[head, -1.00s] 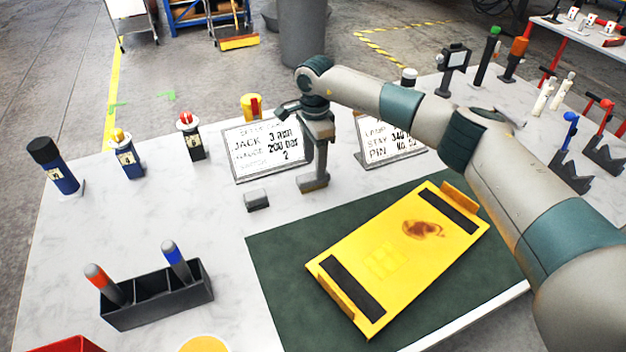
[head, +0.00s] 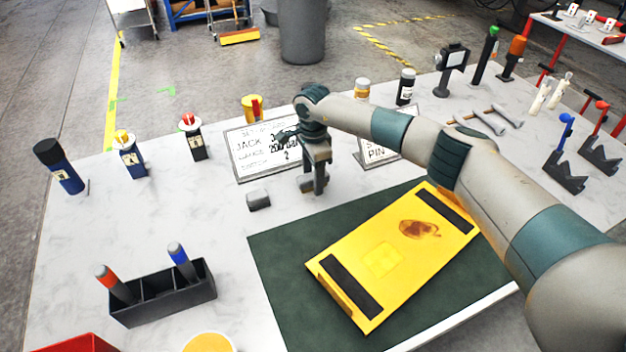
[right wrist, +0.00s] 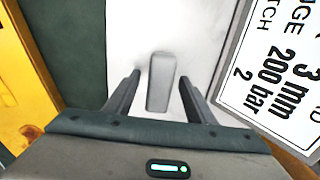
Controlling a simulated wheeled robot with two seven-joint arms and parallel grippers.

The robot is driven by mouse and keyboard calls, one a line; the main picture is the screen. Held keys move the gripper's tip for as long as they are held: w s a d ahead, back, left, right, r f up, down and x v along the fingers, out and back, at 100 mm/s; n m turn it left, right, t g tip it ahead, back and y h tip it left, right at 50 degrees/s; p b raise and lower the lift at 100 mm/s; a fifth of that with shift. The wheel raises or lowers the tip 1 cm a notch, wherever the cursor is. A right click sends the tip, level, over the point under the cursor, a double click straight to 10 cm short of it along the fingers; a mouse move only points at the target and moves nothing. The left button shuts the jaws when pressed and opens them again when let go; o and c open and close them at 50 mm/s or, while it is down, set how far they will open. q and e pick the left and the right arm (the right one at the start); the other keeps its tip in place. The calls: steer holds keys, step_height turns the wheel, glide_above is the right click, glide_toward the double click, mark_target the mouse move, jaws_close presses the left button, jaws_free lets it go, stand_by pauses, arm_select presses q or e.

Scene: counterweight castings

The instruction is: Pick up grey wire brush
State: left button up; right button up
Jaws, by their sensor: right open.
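A small grey block, which I take for the grey wire brush (head: 258,200), lies on the white tabletop left of my right gripper (head: 312,188). In the right wrist view the brush (right wrist: 161,82) appears as a plain grey bar, lined up between the two open fingers (right wrist: 160,92) and ahead of them. The fingers are apart and empty, and do not appear to touch it. In the head view the gripper points down, a short way to the right of the brush. My left gripper is not in view.
A tilted sign (head: 250,150) stands close behind the brush, and a second sign (head: 377,152) is partly hidden by my arm. A yellow plate (head: 385,262) lies on a green mat (head: 290,285) in front. A black holder (head: 160,302) stands front left.

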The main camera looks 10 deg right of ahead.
steer(key=shift+c, duration=0.6)
steer(key=c, duration=1.1)
steer(key=shift+o, duration=0.2)
